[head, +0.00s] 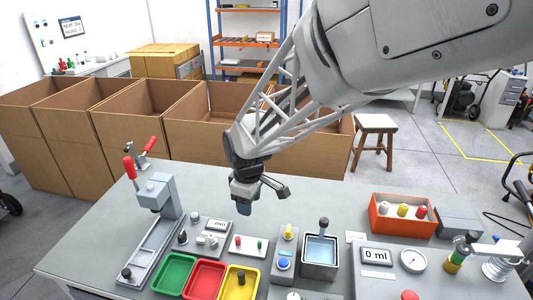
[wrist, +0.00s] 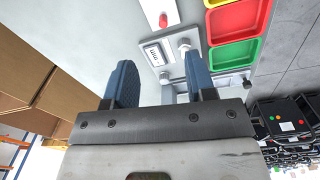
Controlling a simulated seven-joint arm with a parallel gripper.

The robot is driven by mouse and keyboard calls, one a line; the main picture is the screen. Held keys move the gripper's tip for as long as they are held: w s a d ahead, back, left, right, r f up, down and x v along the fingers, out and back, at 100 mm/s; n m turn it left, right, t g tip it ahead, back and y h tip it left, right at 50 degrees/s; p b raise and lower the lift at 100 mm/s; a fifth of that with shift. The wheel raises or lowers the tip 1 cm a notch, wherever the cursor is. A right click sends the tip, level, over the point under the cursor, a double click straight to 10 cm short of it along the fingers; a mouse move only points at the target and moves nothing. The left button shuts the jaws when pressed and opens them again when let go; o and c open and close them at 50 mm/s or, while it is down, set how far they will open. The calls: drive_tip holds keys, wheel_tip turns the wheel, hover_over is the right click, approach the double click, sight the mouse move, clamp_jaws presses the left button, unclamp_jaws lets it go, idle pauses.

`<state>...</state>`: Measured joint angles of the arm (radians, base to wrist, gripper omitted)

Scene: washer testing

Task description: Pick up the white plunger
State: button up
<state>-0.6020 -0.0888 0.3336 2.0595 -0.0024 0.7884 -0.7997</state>
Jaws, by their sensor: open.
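My gripper (head: 260,198) is open and empty above the table, behind the coloured trays. In the wrist view its two blue fingers (wrist: 158,65) are spread apart, with the display device between and below them. Small pale cylinders stand on the grey device with an "mm" display (head: 216,226); one pale cylinder (wrist: 184,45) shows near the right finger in the wrist view. A white-topped cylinder (head: 385,208) also stands in the orange-red bin at the right. I cannot tell which of these is the white plunger. Nothing is between the fingers.
Green (head: 174,273), red (head: 205,279) and yellow (head: 238,283) trays lie at the front. A lever press (head: 160,195) stands at the left. A water container (head: 320,256) and a "0 ml" device (head: 377,255) are to the right. Large cardboard boxes (head: 130,140) stand behind the table.

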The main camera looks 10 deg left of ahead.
sight(211, 236)
drive_tip(key=a+f+n, duration=0.1)
drive_tip(key=a+f, duration=0.1)
drive_tip(key=a, duration=0.2)
drive_tip(key=a+f+n, duration=0.2)
drive_tip(key=a+f, duration=0.1)
drive_tip(key=a, duration=0.1)
drive_tip(key=s+a+f+n, duration=0.1)
drive_tip(key=a+f, duration=0.1)
drive_tip(key=a, duration=0.2)
drive_tip(key=shift+s+a+f+g, duration=0.1)
drive_tip(key=shift+a+f+g, duration=0.1)
drive_tip(key=shift+f+g, duration=0.15)
drive_tip(key=shift+f, duration=1.3)
drive_tip(key=shift+f, duration=2.6)
clamp_jaws()
